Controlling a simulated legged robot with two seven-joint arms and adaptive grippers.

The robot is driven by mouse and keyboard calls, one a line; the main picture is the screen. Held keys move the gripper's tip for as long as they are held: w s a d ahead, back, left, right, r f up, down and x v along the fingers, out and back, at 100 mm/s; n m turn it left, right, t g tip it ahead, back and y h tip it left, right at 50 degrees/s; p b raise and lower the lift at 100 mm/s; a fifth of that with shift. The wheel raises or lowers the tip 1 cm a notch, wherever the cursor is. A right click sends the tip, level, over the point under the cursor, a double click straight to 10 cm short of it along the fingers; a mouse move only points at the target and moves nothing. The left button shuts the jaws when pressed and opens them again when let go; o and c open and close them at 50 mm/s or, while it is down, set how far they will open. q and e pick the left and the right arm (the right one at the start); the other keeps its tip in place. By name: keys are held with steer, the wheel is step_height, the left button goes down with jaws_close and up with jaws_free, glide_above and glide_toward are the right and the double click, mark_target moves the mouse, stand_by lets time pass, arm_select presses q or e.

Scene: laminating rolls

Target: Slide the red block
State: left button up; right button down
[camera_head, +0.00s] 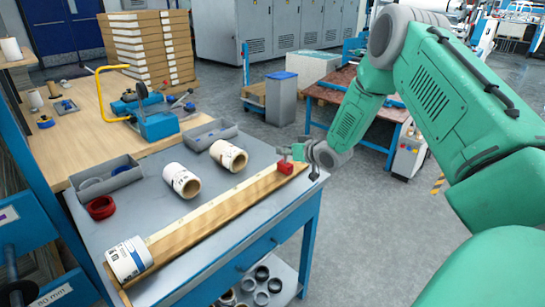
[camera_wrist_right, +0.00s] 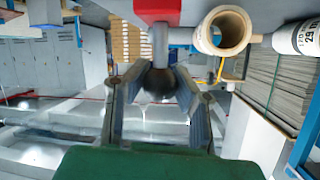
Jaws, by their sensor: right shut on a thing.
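The red block (camera_head: 285,167) sits at the far right end of a long wooden rail (camera_head: 215,212) with a pale scale strip. In the right wrist view the red block (camera_wrist_right: 157,10) shows at the top edge, with a grey rod and dark ball-shaped knob (camera_wrist_right: 158,80) coming from it. My right gripper (camera_head: 308,156) is at the block's right side. In the wrist view its fingers (camera_wrist_right: 158,85) lie on both sides of the knob and are shut on it. A white labelled roll (camera_head: 129,261) is at the rail's near left end. My left gripper is not in view.
Two rolls (camera_head: 182,180) (camera_head: 229,156) lie on the grey tabletop (camera_head: 190,222) behind the rail. Open floor (camera_head: 370,220) lies right of the table.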

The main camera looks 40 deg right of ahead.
steer(key=d, duration=0.3)
steer(key=shift+f, duration=0.15)
steer(key=shift+w+a+r, duration=0.1)
steer(key=shift+a+r, duration=0.1)
steer(key=shift+a, duration=0.45)
steer(key=c, duration=1.2)
jaws_free()
steer(key=shift+d+r, duration=0.1)
steer(key=shift+d+f, duration=0.2)
steer(key=shift+d, duration=0.15)
steer(key=shift+s, duration=0.25)
steer(key=v, duration=1.1)
steer(key=shift+s+r, duration=0.1)
steer(key=shift+s, duration=0.25)
steer(key=shift+a+r, duration=0.1)
steer(key=shift+a, duration=0.1)
